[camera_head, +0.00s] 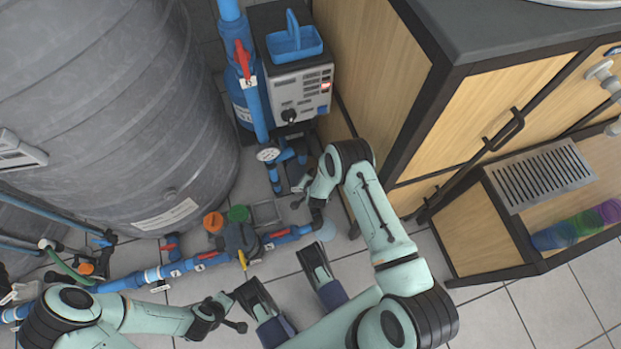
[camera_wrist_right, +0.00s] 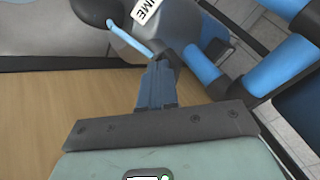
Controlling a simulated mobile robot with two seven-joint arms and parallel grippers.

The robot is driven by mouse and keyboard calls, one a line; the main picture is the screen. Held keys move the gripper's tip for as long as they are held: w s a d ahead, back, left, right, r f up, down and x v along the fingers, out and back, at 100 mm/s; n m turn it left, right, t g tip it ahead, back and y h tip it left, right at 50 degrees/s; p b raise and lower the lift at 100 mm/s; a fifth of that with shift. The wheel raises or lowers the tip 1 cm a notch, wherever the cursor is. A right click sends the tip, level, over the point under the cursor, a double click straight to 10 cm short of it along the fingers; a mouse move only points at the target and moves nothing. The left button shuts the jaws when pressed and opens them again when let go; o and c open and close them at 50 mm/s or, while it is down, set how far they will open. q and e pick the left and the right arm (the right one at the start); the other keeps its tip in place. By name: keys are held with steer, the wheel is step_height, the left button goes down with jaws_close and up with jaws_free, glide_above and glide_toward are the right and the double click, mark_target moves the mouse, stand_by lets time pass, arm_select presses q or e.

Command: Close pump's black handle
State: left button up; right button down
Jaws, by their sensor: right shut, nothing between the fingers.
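A grey box-shaped unit (camera_head: 300,90) with a lit red switch stands by the wooden cabinet. A black knob-like handle (camera_head: 289,115) sits low on its front; I cannot tell which way it is turned. My right gripper (camera_head: 297,196) is below the unit, beside the blue pipes and apart from this handle. In the right wrist view its fingers (camera_wrist_right: 157,85) are together and empty, near a light blue rod (camera_wrist_right: 130,38) and a white label (camera_wrist_right: 146,10). My left gripper (camera_head: 236,310) is low in the head view, over the floor; its jaws are too small to read.
A large grey tank (camera_head: 100,100) fills the left. Blue pipes with red valves (camera_head: 243,58) run down past the unit and along the floor (camera_head: 150,276). A wooden cabinet (camera_head: 495,110) with a dark top stands close on the right. Tiled floor (camera_head: 510,320) is clear at lower right.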

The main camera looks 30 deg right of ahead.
arm_select(q)
steer(key=shift+s+a+f, duration=0.15)
steer(key=shift+a+f, duration=0.05)
steer(key=shift+a, duration=0.1)
arm_select(e)
steer(key=shift+w+a+m+h, duration=0.1)
steer(key=shift+a+m+h, duration=0.25)
steer(key=shift+m, duration=0.35)
